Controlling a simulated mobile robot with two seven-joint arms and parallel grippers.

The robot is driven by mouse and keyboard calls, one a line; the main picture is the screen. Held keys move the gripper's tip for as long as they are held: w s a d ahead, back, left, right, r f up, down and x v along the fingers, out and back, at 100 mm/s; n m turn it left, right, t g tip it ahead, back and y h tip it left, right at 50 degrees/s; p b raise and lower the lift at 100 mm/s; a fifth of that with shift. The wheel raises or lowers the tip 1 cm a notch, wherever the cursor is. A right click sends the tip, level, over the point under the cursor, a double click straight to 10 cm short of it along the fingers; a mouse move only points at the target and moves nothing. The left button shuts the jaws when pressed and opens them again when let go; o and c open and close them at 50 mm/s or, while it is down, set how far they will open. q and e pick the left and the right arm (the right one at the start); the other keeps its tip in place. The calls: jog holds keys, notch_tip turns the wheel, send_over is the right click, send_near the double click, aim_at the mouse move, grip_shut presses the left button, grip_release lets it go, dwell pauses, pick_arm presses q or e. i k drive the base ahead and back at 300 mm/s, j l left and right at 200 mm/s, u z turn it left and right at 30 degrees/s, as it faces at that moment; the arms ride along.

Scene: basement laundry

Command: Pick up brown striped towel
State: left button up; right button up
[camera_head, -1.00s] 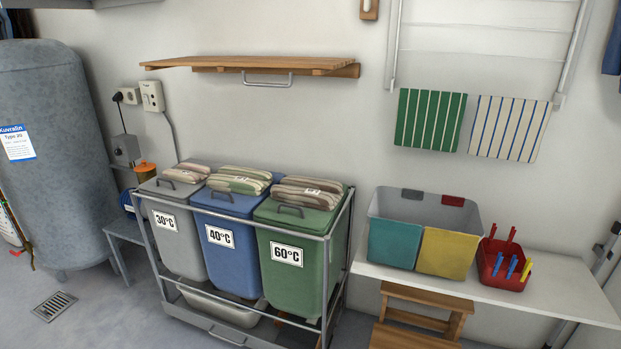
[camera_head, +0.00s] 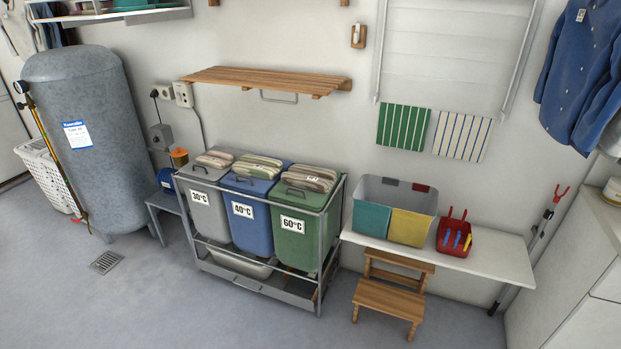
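Three folded striped towels lie on the lids of a row of laundry bins. A small brownish-pink striped towel (camera_head: 215,159) is on the grey 30°C bin (camera_head: 205,214). A green-and-cream striped towel (camera_head: 257,166) is on the blue 40°C bin (camera_head: 247,222). A brown-and-cream striped towel (camera_head: 311,176) with a small white label is on the green 60°C bin (camera_head: 296,240). I cannot tell for sure which one is the brown striped towel, as two look brownish. Neither of my grippers is in view.
A grey metal frame (camera_head: 336,226) surrounds the bins. A wooden shelf (camera_head: 270,79) juts out above them. To the right are a white bench (camera_head: 480,260) with a basket (camera_head: 410,229) and a red peg box (camera_head: 454,237), and a wooden step stool (camera_head: 388,297). Floor in front is clear.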

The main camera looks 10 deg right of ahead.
aim_at(316, 180)
jog(key=i+l, duration=0.25)
jog(key=i, duration=0.2)
jog(key=i+l+z, duration=0.15)
jog(key=i, duration=0.25)
jog(key=i+l, duration=0.35)
jog(key=i+l+z, duration=0.15)
jog(key=i, duration=0.4)
